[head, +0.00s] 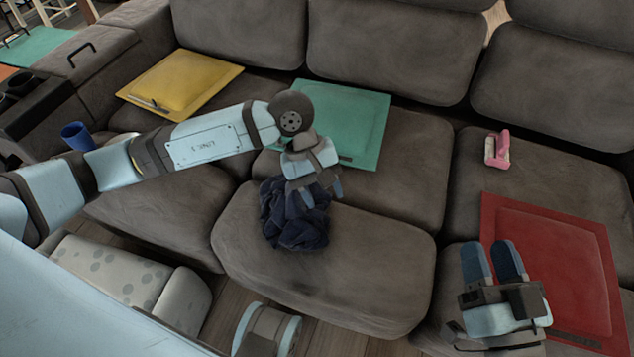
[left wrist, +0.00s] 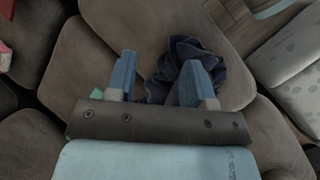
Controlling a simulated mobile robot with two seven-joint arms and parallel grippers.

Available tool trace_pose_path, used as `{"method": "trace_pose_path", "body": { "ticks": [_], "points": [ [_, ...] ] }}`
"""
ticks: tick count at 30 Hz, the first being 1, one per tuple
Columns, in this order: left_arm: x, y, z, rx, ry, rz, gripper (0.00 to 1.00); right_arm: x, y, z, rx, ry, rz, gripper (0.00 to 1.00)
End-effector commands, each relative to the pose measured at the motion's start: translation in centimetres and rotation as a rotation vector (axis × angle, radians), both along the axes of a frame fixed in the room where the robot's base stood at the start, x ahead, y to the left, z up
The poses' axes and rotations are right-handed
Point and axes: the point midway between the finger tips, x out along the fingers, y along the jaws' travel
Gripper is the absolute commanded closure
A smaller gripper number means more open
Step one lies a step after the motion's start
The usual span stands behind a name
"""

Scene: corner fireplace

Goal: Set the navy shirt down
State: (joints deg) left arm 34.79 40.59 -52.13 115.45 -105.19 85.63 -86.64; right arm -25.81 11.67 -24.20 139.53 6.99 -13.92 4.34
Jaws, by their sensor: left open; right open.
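The navy shirt (head: 290,222) lies crumpled on the front middle seat cushion of the grey sofa (head: 375,265). My left gripper (head: 322,200) is open just over the shirt's right side in the head view. In the left wrist view the shirt (left wrist: 200,60) shows beyond and behind the right-hand finger, and the open fingers (left wrist: 155,85) have a gap between them. I cannot tell whether that finger touches the cloth. My right gripper (head: 492,262) is open and empty at the lower right, beside and partly over the red mat (head: 560,262).
A green mat (head: 345,115) lies behind my left gripper, and a yellow mat (head: 180,80) lies at the back left. A pink and white brush-like object (head: 497,150) rests on the right seat. A blue cup (head: 76,135) stands at the left. The front cushion right of the shirt is bare.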

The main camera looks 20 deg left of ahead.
Motion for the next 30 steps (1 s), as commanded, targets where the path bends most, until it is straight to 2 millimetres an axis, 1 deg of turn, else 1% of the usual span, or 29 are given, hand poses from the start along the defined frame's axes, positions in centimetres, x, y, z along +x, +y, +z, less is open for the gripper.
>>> {"method": "trace_pose_path", "body": {
  "ticks": [1,2,3,5,6,8,9,10,11,12,13,14,15,16,17,18,19,20,21,24,27,30],
  "points": [
    [-2.7,-3.3,0.4,-0.149,0.115,0.061,0.52,0.0,0.0,0.0,0.000,0.000,0.000,0.57],
    [-4.2,-5.2,1.2,-0.244,0.198,0.109,0.52,0.0,0.0,0.0,0.000,0.000,0.000,0.57],
    [-6.0,-7.4,2.5,-0.364,0.324,0.181,0.52,0.0,0.0,0.0,0.000,0.000,0.000,0.57],
    [-8.2,-10.1,5.0,-0.531,0.529,0.287,0.52,0.0,0.0,0.0,0.000,0.000,0.000,0.57],
    [-9.4,-11.4,6.9,-0.629,0.680,0.359,0.52,0.0,0.0,0.0,0.001,0.000,0.000,0.57],
    [-10.5,-12.7,9.8,-0.762,0.925,0.465,0.52,0.0,0.0,0.0,0.000,0.001,0.000,0.57],
    [-10.9,-13.1,11.7,-0.839,1.097,0.534,0.52,0.0,0.0,0.0,0.000,0.002,-0.001,0.57],
    [-11.0,-13.2,13.0,-0.890,1.234,0.584,0.52,0.0,0.0,0.0,0.000,0.002,-0.001,0.57],
    [-11.0,-13.2,14.2,-0.935,1.375,0.632,0.52,0.0,0.0,0.0,0.001,0.002,-0.001,0.57],
    [-10.7,-12.8,15.7,-0.987,1.567,0.691,0.52,0.0,0.0,0.0,0.001,0.002,-0.001,0.57],
    [-10.4,-12.5,16.6,-1.017,1.717,0.733,0.52,0.0,0.0,0.0,0.001,0.002,-0.001,0.57],
    [-10.0,-11.9,17.3,-1.041,1.870,0.770,0.52,0.0,0.0,0.0,0.001,0.003,0.000,0.57],
    [-9.4,-11.1,18.0,-1.064,2.080,0.813,0.52,0.0,0.0,0.0,0.000,0.002,0.000,0.57],
    [-8.9,-10.5,18.2,-1.071,2.241,0.841,0.52,0.0,0.0,0.0,0.001,0.003,0.000,0.57],
    [-8.4,-9.7,18.3,-1.070,2.406,0.864,0.52,0.0,0.0,0.0,0.000,0.002,0.000,0.57],
    [-7.8,-8.8,18.0,-1.056,2.627,0.883,0.52,0.0,0.0,0.0,0.000,0.002,0.000,0.57],
    [-7.4,-8.0,17.7,-1.036,2.793,0.890,0.52,0.0,0.0,0.0,0.000,0.002,0.000,0.57],
    [-7.1,-7.3,17.2,0.941,-2.763,-0.831,0.52,0.0,0.0,0.0,0.000,0.002,0.000,0.57],
    [-6.9,-6.5,16.4,0.798,-2.650,-0.733,0.52,0.0,0.0,0.0,0.000,0.002,0.000,0.57],
    [-6.8,-5.0,14.1,0.510,-2.386,-0.524,0.52,0.0,0.0,0.0,0.000,0.002,0.000,0.57],
    [-7.3,-4.2,12.2,0.319,-2.189,-0.378,0.52,0.0,0.0,0.0,0.000,0.002,0.000,0.57],
    [-7.8,-4.0,11.1,0.213,-2.071,-0.297,0.52,0.0,0.0,0.0,0.000,0.002,0.000,0.57]
  ]
}}
